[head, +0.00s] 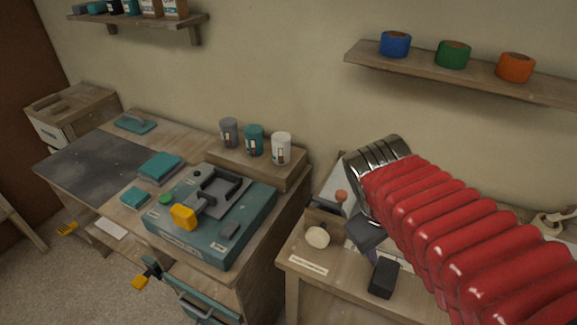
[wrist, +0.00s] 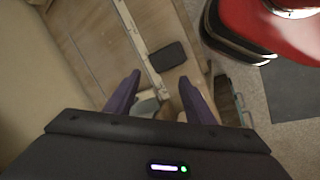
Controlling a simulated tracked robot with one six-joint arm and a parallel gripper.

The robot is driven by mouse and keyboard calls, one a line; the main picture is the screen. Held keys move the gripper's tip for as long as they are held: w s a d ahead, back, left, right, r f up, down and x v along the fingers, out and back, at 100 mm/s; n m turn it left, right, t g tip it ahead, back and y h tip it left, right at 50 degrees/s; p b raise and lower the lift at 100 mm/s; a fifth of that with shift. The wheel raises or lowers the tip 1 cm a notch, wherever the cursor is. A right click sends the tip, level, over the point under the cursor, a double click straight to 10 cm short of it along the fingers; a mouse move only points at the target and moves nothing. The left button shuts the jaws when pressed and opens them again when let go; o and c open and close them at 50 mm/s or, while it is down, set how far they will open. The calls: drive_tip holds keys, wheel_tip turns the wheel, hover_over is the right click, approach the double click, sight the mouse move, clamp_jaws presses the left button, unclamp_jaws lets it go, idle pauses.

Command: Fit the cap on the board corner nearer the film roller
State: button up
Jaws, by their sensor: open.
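My gripper (wrist: 159,77) is open, its two dark purple fingers apart over the right-hand bench. In the head view part of it (head: 366,234) shows beside my red-sleeved arm, which hides the rest. A small pale thing (wrist: 147,106) lies low between the fingers in the wrist view; I cannot tell if it touches them. A dark rounded block (head: 384,278) lies on the bench front; it also shows ahead of the fingertips in the wrist view (wrist: 167,56). I cannot surely identify the cap, the board corner or the film roller.
The right-hand bench (head: 310,281) also holds a pale rounded lump (head: 317,237) and an orange-knobbed thing (head: 341,196). A shelf (head: 450,75) with tape rolls hangs above.

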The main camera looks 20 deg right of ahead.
drive_tip(key=w+a+r+m+t+y, duration=0.1)
drive_tip(key=a+r+t+y, duration=0.1)
drive_tip(key=a, duration=0.4)
drive_tip(key=w+a+r+m+t+y, duration=0.1)
drive_tip(key=a+r+t+y, duration=0.1)
drive_tip(key=a, duration=0.5)
